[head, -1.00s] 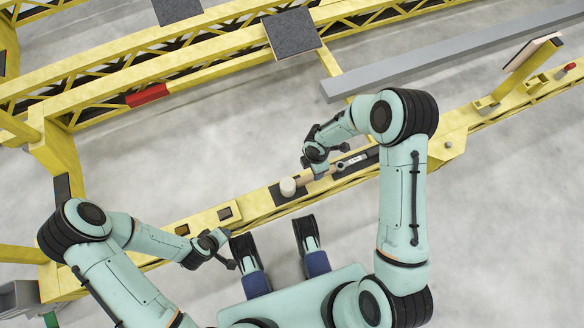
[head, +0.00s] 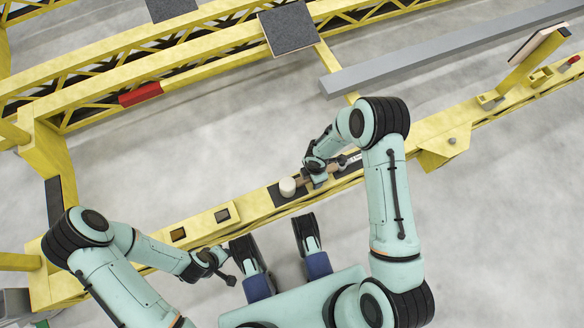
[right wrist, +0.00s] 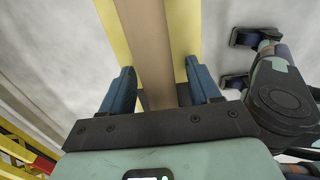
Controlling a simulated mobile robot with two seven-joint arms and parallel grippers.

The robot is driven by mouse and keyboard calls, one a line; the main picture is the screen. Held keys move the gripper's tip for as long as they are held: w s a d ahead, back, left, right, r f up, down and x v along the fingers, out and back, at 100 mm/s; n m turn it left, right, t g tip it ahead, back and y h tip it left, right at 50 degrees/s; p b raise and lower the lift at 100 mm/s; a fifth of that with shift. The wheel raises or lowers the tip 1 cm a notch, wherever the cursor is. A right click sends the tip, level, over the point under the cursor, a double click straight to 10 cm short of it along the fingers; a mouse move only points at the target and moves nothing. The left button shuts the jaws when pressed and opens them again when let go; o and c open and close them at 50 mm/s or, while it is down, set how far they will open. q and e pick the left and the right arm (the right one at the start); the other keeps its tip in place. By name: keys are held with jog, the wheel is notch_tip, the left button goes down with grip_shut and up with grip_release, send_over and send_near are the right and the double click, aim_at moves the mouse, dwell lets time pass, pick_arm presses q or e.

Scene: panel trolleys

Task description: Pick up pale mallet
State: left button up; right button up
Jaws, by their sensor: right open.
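The pale mallet lies on the yellow beam in the head view, with its cream head (head: 288,187) on a dark patch. Its tan handle runs right under my right gripper (head: 318,178), which hides part of it. In the right wrist view the handle (right wrist: 145,40) passes between the two blue fingers of my right gripper (right wrist: 160,72). These fingers are open, one on each side, with a gap visible at least on the left. My left gripper (head: 225,266) is empty beside the beam's near side at the left; its jaw opening is unclear.
The yellow beam (head: 255,205) crosses the view diagonally and has small square recesses (head: 222,215) left of the mallet. Yellow trusses with a red block (head: 140,94) and a dark panel (head: 290,30) stand behind. A long grey bar (head: 430,55) lies at upper right.

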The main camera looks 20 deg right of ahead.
grip_shut()
jog(key=shift+r, duration=0.1)
dwell(1.2)
